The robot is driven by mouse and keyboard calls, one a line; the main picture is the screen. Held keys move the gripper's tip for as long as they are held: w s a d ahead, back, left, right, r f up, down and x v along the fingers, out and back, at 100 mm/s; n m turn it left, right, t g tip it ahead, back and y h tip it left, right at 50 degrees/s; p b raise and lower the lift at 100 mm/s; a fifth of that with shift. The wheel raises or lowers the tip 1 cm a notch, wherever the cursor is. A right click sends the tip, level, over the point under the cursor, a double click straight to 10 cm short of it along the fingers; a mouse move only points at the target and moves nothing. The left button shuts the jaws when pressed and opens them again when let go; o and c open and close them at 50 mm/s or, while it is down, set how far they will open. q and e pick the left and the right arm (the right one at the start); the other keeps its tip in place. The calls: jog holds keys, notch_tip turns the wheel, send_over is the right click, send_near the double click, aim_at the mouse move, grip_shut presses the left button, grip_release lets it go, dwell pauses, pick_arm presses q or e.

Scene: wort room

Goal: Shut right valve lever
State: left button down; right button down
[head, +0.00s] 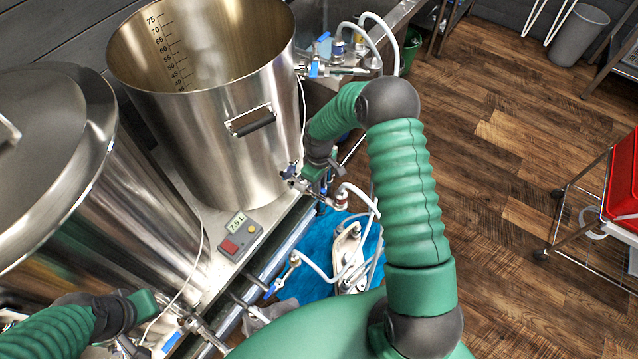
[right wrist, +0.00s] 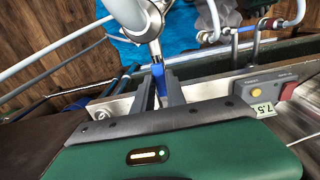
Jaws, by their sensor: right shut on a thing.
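The blue valve lever (right wrist: 158,72) shows between the dark fingers of my right gripper (right wrist: 159,92) in the right wrist view. The fingers are shut on it. In the head view, my right gripper (head: 294,172) is at the valve (head: 288,178) low on the right side of the open steel kettle (head: 222,130). My wrist and gripper hide part of the valve there, so the lever's exact angle is unclear. My left gripper (head: 146,303) is at the lower left, near the lidded kettle's base; its fingers do not show clearly.
A control box (head: 240,237) reading 7.5 L sits on the metal stand between the lidded kettle (head: 130,190) and open kettle. Another blue-levered valve (head: 315,69) is higher up. White hoses (head: 316,268) and a pump (head: 346,248) lie below. Wooden floor is clear at right, beside a red crate (head: 622,180).

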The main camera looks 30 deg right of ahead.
dwell(0.4)
jog(key=w+a+m+p, duration=0.1)
jog(key=a+m+p, duration=0.2)
jog(key=a+m, duration=0.4)
jog(key=shift+w+a+m, duration=0.2)
jog(key=shift+w+m, duration=0.1)
jog(key=shift+m, duration=3)
jog(key=c, duration=1.4)
grip_release()
jog(key=shift+o, duration=0.2)
